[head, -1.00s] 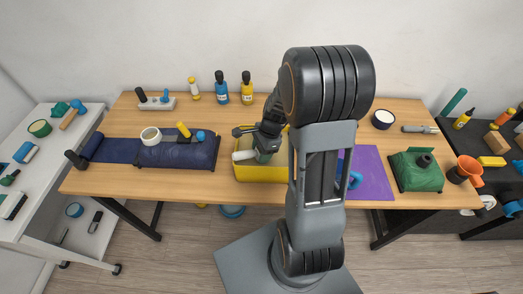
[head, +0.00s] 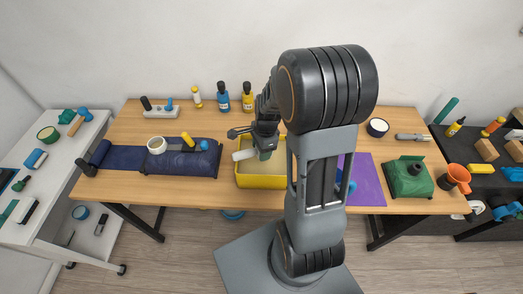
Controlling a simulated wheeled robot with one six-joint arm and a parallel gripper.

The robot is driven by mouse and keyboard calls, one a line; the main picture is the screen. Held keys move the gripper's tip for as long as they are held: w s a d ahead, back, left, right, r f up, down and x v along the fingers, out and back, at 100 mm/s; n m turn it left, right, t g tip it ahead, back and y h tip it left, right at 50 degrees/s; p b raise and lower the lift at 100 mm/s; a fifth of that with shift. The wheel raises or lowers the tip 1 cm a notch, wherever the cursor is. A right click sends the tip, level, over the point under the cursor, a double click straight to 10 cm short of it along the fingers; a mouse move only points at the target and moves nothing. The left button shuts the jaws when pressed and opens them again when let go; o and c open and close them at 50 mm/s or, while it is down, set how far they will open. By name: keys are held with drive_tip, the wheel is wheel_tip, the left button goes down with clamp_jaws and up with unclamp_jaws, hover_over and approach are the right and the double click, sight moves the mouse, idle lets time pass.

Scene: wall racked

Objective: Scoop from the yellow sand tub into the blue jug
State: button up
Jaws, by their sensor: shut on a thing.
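The yellow tub (head: 262,181) stands near the front edge of the wooden table, with pale sand (head: 272,167) showing inside. My gripper (head: 265,150) is over the tub, pointing down, and shut on a scoop. A white rounded part of the scoop (head: 243,155) sticks out to the left over the tub's left rim. A grey-green part is between the fingers. I cannot tell whether the scoop touches the sand or holds any. A blue piece, perhaps the blue jug (head: 350,186), shows at the purple mat, mostly hidden behind my arm.
Blue (head: 223,97) and yellow (head: 248,98) bottles stand behind.

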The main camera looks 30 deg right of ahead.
drive_tip(key=shift+h, duration=0.7)
drive_tip(key=shift+r, duration=2.8)
